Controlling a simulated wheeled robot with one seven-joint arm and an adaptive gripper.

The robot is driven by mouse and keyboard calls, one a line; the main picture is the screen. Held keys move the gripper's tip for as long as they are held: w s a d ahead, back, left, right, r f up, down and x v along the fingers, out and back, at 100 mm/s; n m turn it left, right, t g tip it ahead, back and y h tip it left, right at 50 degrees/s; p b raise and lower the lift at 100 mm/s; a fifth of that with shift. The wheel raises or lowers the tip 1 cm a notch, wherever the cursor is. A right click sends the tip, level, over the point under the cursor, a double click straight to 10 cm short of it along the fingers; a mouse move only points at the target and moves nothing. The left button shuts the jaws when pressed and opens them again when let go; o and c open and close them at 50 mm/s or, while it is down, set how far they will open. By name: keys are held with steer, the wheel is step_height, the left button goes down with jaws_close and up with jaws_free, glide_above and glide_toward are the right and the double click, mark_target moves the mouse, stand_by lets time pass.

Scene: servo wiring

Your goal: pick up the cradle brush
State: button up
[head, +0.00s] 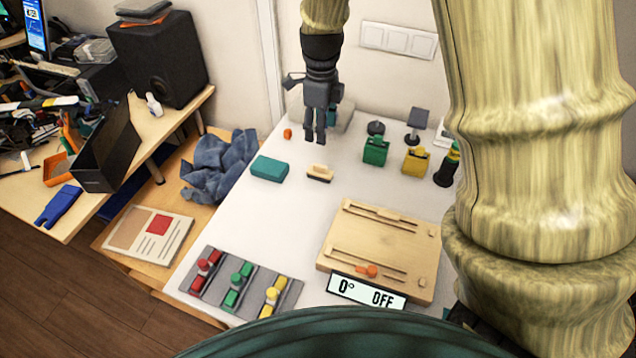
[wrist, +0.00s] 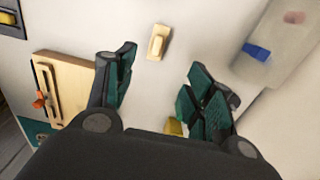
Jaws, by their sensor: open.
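The cradle brush (head: 320,173) appears to be the small block with a pale wooden top and a dark underside. It lies on the white table, right of a teal block (head: 269,168). In the wrist view a small cream block, likely the same brush (wrist: 158,42), lies just beyond and between the fingertips, with clear table around it. My gripper (head: 315,138) points down above the table, behind the brush in the head view. In the wrist view my gripper (wrist: 161,58) has its fingers spread wide with nothing between them.
A wooden slotted board (head: 348,220) with an orange knob lies in front. A grey tray (head: 210,294) holds red, green and yellow parts. Green (head: 376,151) and yellow (head: 415,161) blocks stand to the right. A blue cloth (head: 220,165) lies left. An orange piece (head: 287,133) sits near the gripper.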

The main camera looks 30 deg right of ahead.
steer(key=b, duration=0.3)
glide_toward(320, 165)
steer(key=shift+w+d+f, duration=0.15)
steer(key=shift+w+f, duration=0.2)
steer(key=shift+w, duration=0.05)
step_height(320, 165, down, 5)
steer(key=shift+f+p, duration=0.1)
steer(key=shift+p, duration=0.25)
steer(key=shift+s+f+p, duration=0.2)
steer(key=shift+f+p, duration=0.05)
steer(key=shift+f, duration=1.15)
steer(key=shift+s+f+p, duration=0.2)
steer(key=shift+f, duration=1.15)
jaws_close()
steer(key=shift+r, duration=0.2)
step_height(320, 165, up, 10)
steer(key=shift+f+b, duration=0.15)
steer(key=shift+b, duration=0.3)
